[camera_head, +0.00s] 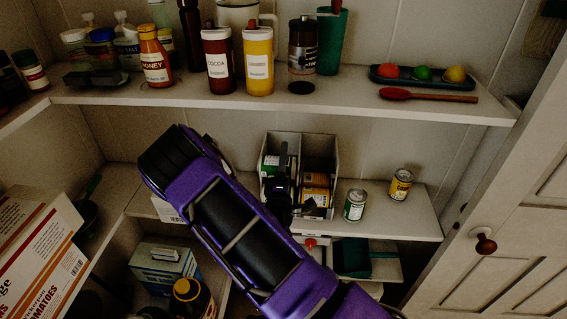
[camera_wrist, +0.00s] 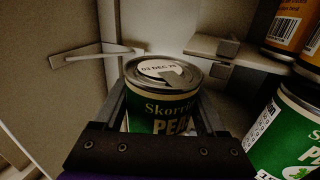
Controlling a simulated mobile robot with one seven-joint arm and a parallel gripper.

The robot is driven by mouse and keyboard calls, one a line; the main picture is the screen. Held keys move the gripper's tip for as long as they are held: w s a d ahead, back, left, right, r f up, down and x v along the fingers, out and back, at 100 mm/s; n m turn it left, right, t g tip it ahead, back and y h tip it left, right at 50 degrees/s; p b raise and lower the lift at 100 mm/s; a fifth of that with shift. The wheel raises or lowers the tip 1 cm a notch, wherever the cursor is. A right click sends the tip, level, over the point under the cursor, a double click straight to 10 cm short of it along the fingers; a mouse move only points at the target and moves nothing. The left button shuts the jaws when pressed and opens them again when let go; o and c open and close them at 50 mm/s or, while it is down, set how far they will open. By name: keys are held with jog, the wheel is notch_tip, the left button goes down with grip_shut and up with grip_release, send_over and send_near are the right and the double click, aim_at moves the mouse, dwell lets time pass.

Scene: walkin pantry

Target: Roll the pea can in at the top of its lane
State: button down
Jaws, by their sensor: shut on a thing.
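My gripper (camera_head: 283,168) is at the left lane of the two-lane can rack (camera_head: 335,172) on the middle shelf. In the wrist view my gripper (camera_wrist: 162,115) is shut on a green pea can (camera_wrist: 160,108), with its date-stamped lid facing up towards the camera. In the head view my gripper and arm mostly hide this can. Another green-labelled can (camera_wrist: 285,138) is close on the right in the wrist view. Orange-labelled cans (camera_wrist: 290,28) are beyond it. In the head view, yellow-labelled cans (camera_head: 315,180) lie in the right lane.
A green can (camera_head: 355,205) and a yellow can (camera_head: 400,185) stand on the shelf right of the rack. The upper shelf (camera_head: 340,103) holds jars, bottles and a tray (camera_head: 420,77) above my arm. A door (camera_head: 500,240) is at the right.

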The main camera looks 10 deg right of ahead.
jog(key=shift+w+d+f+b, duration=0.3)
jog(key=shift+w+b, duration=0.1)
jog(key=shift+w, duration=0.5)
jog(key=shift+w+d+f+b, duration=0.25)
jog(key=shift+w+b, duration=0.15)
jog(key=shift+w, duration=0.55)
jog(key=shift+w+d+f+b, duration=0.3)
jog(key=shift+w+b, duration=0.1)
jog(key=shift+w, duration=0.5)
grip_release()
